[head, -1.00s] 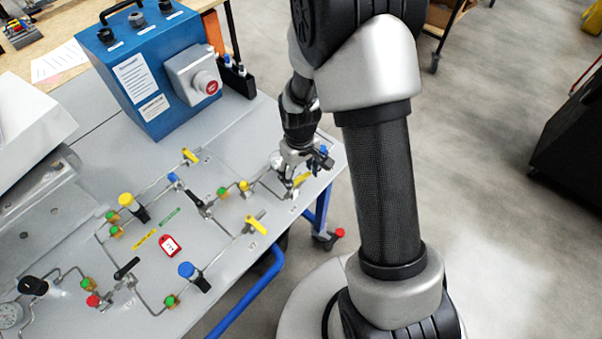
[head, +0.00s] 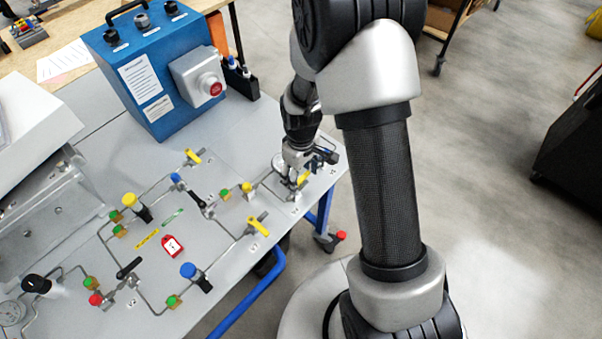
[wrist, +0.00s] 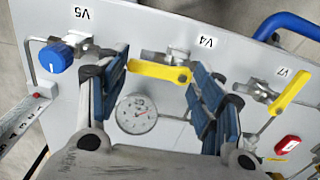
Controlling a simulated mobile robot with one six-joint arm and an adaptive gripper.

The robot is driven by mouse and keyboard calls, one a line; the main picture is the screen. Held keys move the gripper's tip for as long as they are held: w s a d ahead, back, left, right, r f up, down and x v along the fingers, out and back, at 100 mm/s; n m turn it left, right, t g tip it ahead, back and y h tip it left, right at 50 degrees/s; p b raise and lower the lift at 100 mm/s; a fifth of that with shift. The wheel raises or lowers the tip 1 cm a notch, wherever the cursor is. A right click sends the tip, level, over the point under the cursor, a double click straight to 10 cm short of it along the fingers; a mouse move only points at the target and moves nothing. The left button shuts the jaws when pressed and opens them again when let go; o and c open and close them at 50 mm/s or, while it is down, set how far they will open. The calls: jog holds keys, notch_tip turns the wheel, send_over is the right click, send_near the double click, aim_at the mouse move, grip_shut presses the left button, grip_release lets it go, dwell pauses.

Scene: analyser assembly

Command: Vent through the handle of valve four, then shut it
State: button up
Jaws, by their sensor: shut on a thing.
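In the wrist view the yellow handle of valve four (wrist: 160,72) lies almost level across the picture below the V4 label (wrist: 205,41). Its metal valve body (wrist: 178,57) is at the handle's right end. My gripper (wrist: 160,66) has one blue-padded finger at each end of the handle and is shut on it lengthwise. In the head view my gripper (head: 296,180) points down at the panel's right corner and hides most of this handle. Whether the valve is open or shut I cannot tell.
A blue knob (wrist: 56,58) at V5 is left of my gripper, and V7's yellow handle (wrist: 290,93) is to the right. A round gauge (wrist: 136,114) sits between the fingers' bases. A blue box (head: 150,75) stands at the panel's back.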

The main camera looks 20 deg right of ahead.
aim_at(301, 179)
jog(key=o, duration=1.1)
jog(key=shift+c, duration=0.2)
notch_tip(301, 179, up, 12)
jog(key=s+r+m+t, duration=0.25)
jog(key=s+r, duration=0.55)
jog(key=r, duration=0.5)
jog(key=s+r+m+t, duration=0.2)
jog(key=s+r+m, duration=0.1)
jog(key=s, duration=0.8)
jog(key=shift+s+a+r+m, duration=0.35)
jog(key=shift+s+a+r, duration=0.05)
jog(key=shift+r, duration=0.3)
